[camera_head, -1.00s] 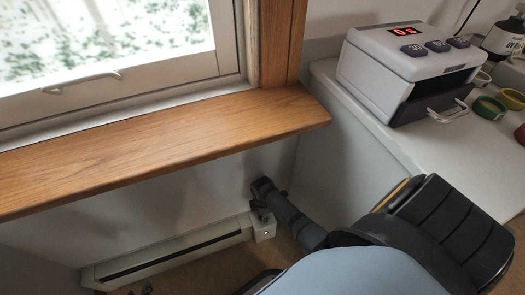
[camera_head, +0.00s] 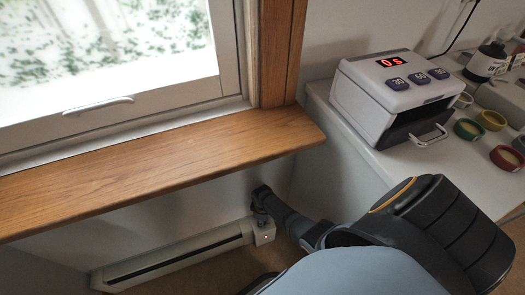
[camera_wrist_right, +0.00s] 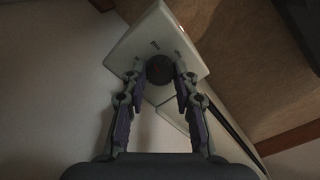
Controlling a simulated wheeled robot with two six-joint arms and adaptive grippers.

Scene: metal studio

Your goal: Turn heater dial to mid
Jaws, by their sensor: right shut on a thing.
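The baseboard heater (camera_head: 185,256) is a long white unit low on the wall under the window sill. Its square end box (camera_head: 264,232) is at the right end and also shows in the right wrist view (camera_wrist_right: 190,50). The round dark dial (camera_wrist_right: 159,69) sits on that box, with small tick marks on the face around it. My right gripper (camera_wrist_right: 160,80) is shut on the dial, one finger at each side. In the head view my right gripper (camera_head: 262,197) is small and dark by the end box, and the dial is hidden there. My left gripper is not seen.
The wooden window sill (camera_head: 150,158) overhangs the heater. A white counter (camera_head: 345,140) at the right holds a white box device (camera_head: 390,85) with a red display and several small coloured bowls (camera_head: 469,130). Brown floor lies in front of the heater.

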